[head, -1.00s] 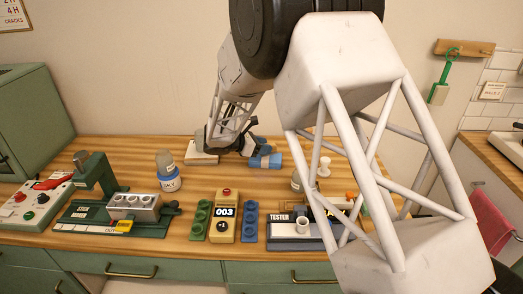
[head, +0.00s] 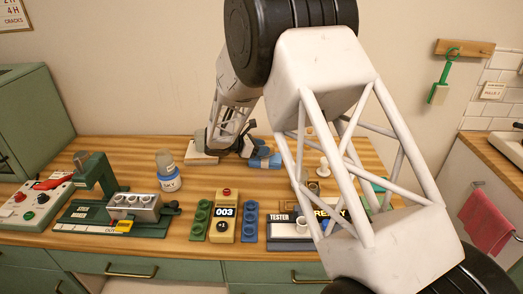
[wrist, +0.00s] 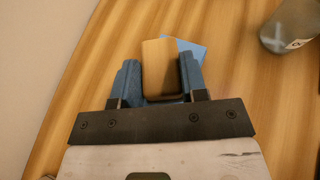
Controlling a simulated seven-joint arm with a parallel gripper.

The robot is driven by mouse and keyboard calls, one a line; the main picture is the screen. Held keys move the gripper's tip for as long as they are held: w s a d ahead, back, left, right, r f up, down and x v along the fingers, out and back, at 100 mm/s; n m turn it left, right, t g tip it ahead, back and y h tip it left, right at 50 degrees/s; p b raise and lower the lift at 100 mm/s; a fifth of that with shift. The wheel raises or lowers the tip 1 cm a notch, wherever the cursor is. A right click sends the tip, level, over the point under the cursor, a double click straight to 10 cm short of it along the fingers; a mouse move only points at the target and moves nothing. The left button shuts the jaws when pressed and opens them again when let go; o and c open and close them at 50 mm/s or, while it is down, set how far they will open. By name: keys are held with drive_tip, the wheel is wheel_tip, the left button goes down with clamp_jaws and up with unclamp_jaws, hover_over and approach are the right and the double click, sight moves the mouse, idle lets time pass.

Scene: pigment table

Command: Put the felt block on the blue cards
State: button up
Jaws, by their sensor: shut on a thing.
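The felt block (wrist: 160,68) is tan with a dark lower edge, and it sits between my gripper's blue fingers in the wrist view. My gripper (wrist: 160,80) is shut on it. The blue cards (wrist: 195,48) show as a light blue corner behind the block, toward its upper right. I cannot tell whether the block touches the cards. In the head view my gripper (head: 250,151) is low over the back middle of the table, beside a patch of blue; the block cannot be made out there.
A jar (wrist: 288,28) stands to the upper right in the wrist view. In the head view a white-topped jar (head: 167,178) stands left of my gripper. A yellow device (head: 224,215) between green and blue trays and a tester (head: 285,231) line the front. The wood between is clear.

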drive_tip(key=shift+f, duration=0.5)
drive_tip(key=shift+f, duration=0.15)
drive_tip(key=o, duration=0.9)
drive_tip(key=shift+r, duration=0.2)
drive_tip(key=v, duration=1.2)
